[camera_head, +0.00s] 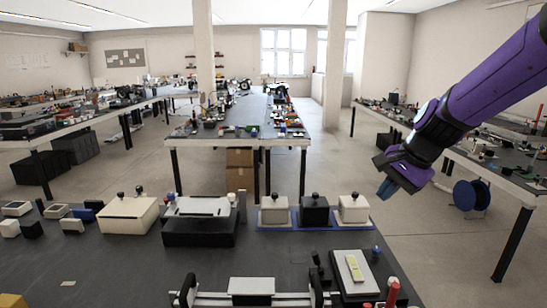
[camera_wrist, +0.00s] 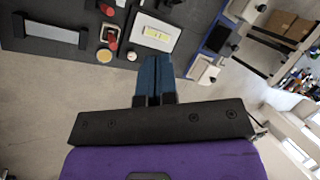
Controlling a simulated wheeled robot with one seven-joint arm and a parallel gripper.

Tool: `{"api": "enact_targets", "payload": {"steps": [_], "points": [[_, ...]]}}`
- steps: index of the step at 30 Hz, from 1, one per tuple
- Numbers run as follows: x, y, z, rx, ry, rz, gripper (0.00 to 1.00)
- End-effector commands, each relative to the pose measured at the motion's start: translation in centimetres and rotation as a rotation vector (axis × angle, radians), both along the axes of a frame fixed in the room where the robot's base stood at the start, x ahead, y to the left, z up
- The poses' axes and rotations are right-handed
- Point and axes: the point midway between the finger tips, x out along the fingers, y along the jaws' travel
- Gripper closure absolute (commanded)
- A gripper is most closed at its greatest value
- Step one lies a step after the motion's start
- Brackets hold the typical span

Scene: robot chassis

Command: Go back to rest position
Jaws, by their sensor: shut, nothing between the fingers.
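My gripper (camera_head: 387,188) hangs at the end of my purple arm on the right side of the head view. It is raised in the air, over or beyond the right end of the near dark table (camera_head: 90,262). In the wrist view my gripper (camera_wrist: 154,62) shows its blue fingers together, with nothing between them. The fingers touch no object. The floor and the table edge lie beyond them in that view.
The near table holds a cream box (camera_head: 128,215), a black box (camera_head: 200,231), three lidded boxes on a blue base (camera_head: 294,226), and a white plate with a yellow piece (camera_head: 354,270). Other workbenches stand behind and right. A blue spool (camera_head: 471,195) is on the floor.

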Motion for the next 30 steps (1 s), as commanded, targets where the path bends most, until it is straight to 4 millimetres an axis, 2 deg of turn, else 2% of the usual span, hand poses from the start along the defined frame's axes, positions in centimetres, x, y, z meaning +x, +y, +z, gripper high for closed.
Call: {"api": "enact_targets", "payload": {"steps": [3,12,21,25,30], "points": [[-3.3,-0.4,2.5,-0.071,-0.068,0.114,1.00],[-11.5,-2.0,6.5,-0.271,-0.204,0.392,1.00],[-19.4,-4.0,8.2,-0.490,-0.307,0.636,1.00],[-21.9,-4.8,8.3,-0.567,-0.331,0.713,1.00],[-23.5,-5.4,8.2,-0.621,-0.345,0.766,1.00]]}}
